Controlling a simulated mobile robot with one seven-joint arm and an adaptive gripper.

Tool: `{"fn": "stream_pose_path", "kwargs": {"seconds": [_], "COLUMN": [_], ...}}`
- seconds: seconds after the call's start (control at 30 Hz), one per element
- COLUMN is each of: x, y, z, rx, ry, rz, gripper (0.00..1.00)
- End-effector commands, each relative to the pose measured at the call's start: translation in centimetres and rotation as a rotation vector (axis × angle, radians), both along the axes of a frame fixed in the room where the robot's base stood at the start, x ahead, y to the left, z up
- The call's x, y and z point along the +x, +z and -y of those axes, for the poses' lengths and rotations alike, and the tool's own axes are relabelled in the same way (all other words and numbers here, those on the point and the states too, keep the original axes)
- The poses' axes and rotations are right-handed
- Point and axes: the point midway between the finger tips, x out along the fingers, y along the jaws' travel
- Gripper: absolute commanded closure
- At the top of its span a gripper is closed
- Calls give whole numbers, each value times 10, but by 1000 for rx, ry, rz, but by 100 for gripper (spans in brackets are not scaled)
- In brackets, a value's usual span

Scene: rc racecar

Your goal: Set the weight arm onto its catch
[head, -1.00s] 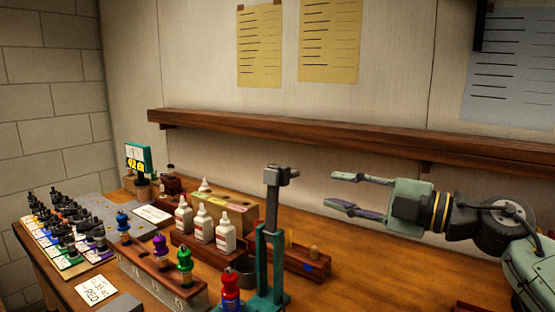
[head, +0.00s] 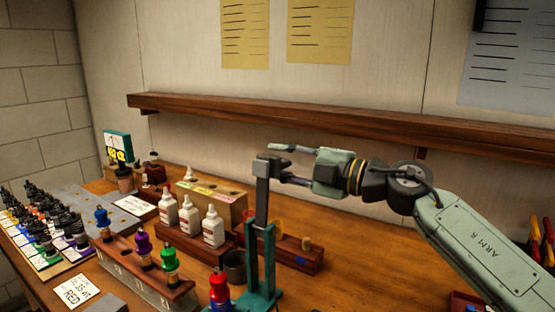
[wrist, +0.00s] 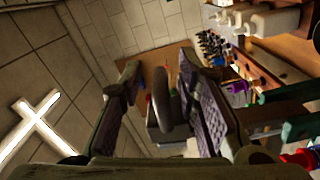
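The weight arm (head: 262,196) is a dark grey bar with a blocky head, standing upright from a teal forked stand (head: 262,265) on the bench. My gripper (head: 278,163) is open, its fingers pointing left at the height of the arm's head. One finger is above the head and the other sits lower, close to the bar. In the wrist view my gripper (wrist: 158,68) has its fingers apart, with a dark grey part (wrist: 167,105) between them. I cannot tell whether they touch it. The teal stand (wrist: 285,95) shows at the right there. I cannot make out the catch.
White bottles (head: 190,217) stand behind and left of the stand. A rack (head: 150,275) with coloured bottles and a red-blue bottle (head: 220,290) are in front. A dark cup (head: 235,268) is close to the stand. A wooden shelf (head: 330,125) runs along the wall.

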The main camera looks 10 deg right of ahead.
Motion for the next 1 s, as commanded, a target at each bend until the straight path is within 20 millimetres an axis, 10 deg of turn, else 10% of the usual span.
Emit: {"fn": "stream_pose_path", "kwargs": {"seconds": [0.37,1.0], "x": [5,5], "y": [0,2], "z": [-5,-4], "rx": [0,4], "ry": [-1,-3], "rz": [0,2], "gripper": [70,100]}}
